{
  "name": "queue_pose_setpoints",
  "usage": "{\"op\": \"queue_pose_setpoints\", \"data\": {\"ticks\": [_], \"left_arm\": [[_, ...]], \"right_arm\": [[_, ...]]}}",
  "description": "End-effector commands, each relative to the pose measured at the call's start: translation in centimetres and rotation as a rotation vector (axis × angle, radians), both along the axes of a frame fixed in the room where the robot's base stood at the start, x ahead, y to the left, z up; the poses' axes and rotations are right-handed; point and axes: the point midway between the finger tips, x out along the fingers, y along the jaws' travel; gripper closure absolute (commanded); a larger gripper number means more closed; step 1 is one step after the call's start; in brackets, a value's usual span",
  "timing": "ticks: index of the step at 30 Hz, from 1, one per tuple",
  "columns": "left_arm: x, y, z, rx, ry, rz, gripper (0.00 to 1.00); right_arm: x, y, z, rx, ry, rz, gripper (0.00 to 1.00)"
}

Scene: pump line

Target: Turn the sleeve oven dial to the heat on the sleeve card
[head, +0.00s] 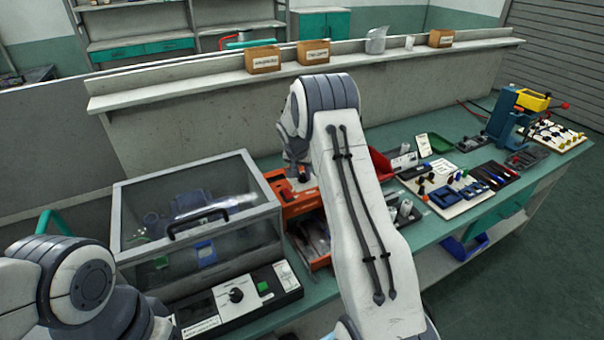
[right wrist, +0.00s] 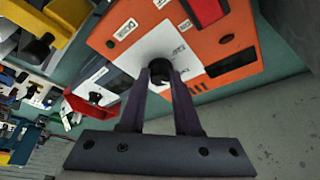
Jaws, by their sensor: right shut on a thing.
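The sleeve oven looks to be the orange box (right wrist: 115,38) filling the upper part of the right wrist view, with a white labelled panel and a dark slot. It also shows in the head view (head: 298,209), partly behind my right arm. My right gripper (right wrist: 161,75) is shut on the black dial (right wrist: 160,66) on the white panel. The dial's pointer and scale marks are too covered or small to read. In the head view my right arm hides most of that gripper. My left arm shows at lower left, its gripper out of view. I cannot pick out the sleeve card for certain.
A clear-lidded box (head: 200,215) stands left of the oven, with a black-knobbed control panel (head: 236,296) before it. A red bin (head: 380,165), a green tray (head: 436,143) and a parts board (head: 446,190) lie to the right. A ledge (head: 200,87) runs behind the bench.

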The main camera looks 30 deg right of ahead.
Motion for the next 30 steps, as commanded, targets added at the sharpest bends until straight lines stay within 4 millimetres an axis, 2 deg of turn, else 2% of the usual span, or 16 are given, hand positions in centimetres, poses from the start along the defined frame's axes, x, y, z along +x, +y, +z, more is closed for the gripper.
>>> {"op": "queue_pose_setpoints", "data": {"ticks": [8,15,19,23,30], "left_arm": [[0.0,0.0,1.0,0.0,0.0,0.0,0.5],[0.0,0.0,2.7,0.0,0.0,0.0,0.5],[0.0,0.0,3.1,0.0,0.0,0.0,0.5],[0.0,0.0,2.3,0.0,0.0,0.0,0.5],[0.0,0.0,-1.1,0.0,0.0,0.0,0.5]], "right_arm": [[-0.1,-0.1,0.3,0.0,0.0,0.106,1.0],[-0.2,-0.3,0.5,0.002,-0.002,0.301,1.0],[-0.2,-0.4,0.2,0.002,-0.004,0.419,1.0],[-0.2,-0.6,-0.1,0.001,-0.005,0.541,1.0],[-0.1,-0.7,-0.5,-0.002,-0.008,0.754,1.0]]}}
